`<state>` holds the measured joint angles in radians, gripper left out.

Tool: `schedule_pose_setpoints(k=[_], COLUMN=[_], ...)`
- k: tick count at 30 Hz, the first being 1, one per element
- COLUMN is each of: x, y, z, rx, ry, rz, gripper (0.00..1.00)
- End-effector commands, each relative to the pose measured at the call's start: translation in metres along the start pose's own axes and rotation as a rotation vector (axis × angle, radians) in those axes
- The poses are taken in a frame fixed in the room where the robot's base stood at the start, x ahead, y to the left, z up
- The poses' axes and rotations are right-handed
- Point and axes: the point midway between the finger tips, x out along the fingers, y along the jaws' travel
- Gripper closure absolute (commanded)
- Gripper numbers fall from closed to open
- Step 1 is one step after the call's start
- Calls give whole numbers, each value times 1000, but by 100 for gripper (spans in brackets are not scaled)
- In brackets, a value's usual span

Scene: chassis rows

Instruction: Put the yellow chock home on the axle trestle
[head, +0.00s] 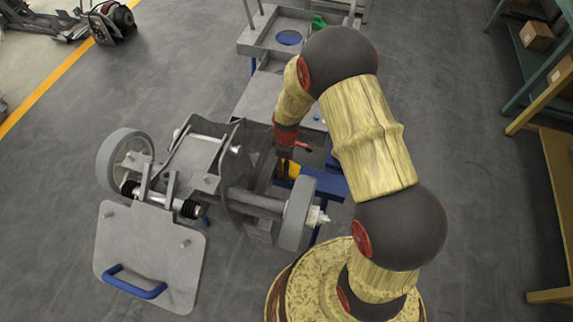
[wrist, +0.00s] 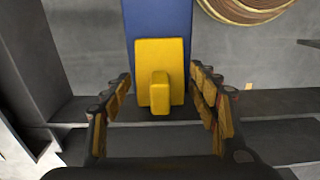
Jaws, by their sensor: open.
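The yellow chock (wrist: 172,60) is a flat plate with a raised block, lying against a blue surface (wrist: 158,14) in the wrist view. My gripper (wrist: 163,85) is open, with one finger on each side of the chock and gaps between. In the head view the chock (head: 293,170) shows as a small yellow patch beside the blue trestle (head: 328,187), below the end of my arm. My fingers are mostly hidden there. I cannot tell whether the chock is fully seated.
A grey chassis (head: 200,160) with wheels (head: 297,213) stands close on the left of my gripper. A flat panel with a blue handle (head: 135,285) is at its front. A grey cart (head: 262,95) stands behind. Shelves (head: 545,75) line the right; floor between is clear.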

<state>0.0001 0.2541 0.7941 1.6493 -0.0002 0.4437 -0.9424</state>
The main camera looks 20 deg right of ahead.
Motion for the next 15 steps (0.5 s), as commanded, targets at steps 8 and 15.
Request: schedule_pose_setpoints(k=[8, 15], x=[0, -10], y=[0, 0], z=[0, 0], rx=[0, 0], ry=[0, 1], rz=[0, 1], gripper=[34, 34])
